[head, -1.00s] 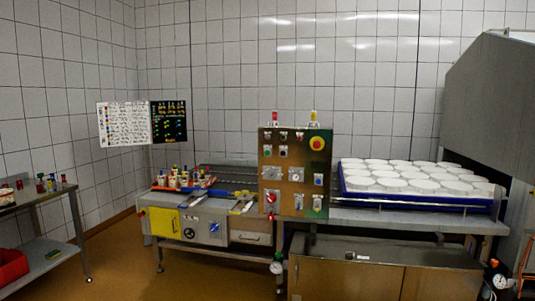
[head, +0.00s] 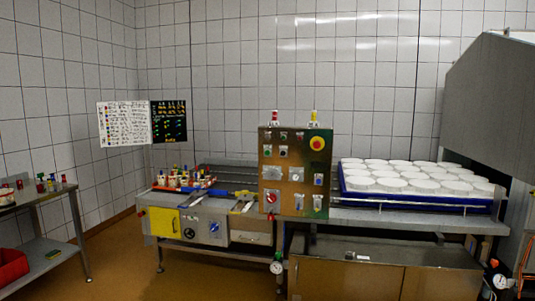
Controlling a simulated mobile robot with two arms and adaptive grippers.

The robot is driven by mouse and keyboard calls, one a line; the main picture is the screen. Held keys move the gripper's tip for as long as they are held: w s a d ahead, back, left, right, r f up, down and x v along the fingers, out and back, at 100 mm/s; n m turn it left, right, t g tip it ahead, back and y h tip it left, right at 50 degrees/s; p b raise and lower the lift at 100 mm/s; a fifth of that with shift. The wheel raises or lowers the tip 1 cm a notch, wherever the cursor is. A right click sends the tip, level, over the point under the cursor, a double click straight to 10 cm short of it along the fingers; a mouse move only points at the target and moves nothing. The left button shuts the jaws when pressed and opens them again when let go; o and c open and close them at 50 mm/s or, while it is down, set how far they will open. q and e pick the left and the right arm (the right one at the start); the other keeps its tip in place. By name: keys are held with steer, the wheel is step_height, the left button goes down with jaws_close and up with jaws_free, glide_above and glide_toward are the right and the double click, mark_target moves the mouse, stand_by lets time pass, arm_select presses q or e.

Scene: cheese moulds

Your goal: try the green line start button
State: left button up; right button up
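The control panel (head: 292,165) is a brown metal box standing on the line in the middle of the head view. Small buttons sit in its upper left part. A small greenish button (head: 283,136) is in the top row and another small dark greenish one (head: 283,152) is below it. Their labels are too small to read, so I cannot tell which is line start. A large red mushroom button on yellow (head: 317,142) is at the top right of the panel. Neither of my grippers is in view.
A blue tray (head: 345,185) of white round moulds stands right of the panel. A red-topped lamp (head: 275,117) and a yellow-topped lamp (head: 314,117) stand on the panel. A metal table (head: 62,196) is at the left. Brown floor (head: 120,270) lies open between.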

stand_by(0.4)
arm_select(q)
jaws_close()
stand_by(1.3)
